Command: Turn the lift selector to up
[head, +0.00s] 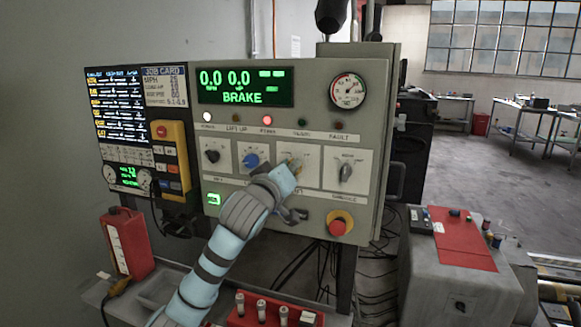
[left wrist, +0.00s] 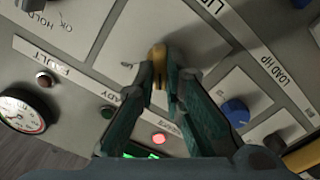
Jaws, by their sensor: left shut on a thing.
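The lift selector is a brass-yellow knob (head: 294,163) on a white plate, third from left in the row of knobs on the grey control panel (head: 294,78). In the left wrist view the knob (left wrist: 157,56) sits between my fingertips, with a label starting "LI" partly in sight beside its plate. My left gripper (head: 290,171) is shut on this knob. The fingers cover much of it, so I cannot tell which way it points. The "LIFT UP" lamp (head: 235,119) above looks dim. My right gripper is not in view.
A blue knob (head: 250,161) is left of the selector and a grey knob (head: 346,172) right of it. A red emergency button (head: 339,223) sits below right. The green display (head: 246,87) reads BRAKE. A yellow pendant (head: 171,157) hangs at left.

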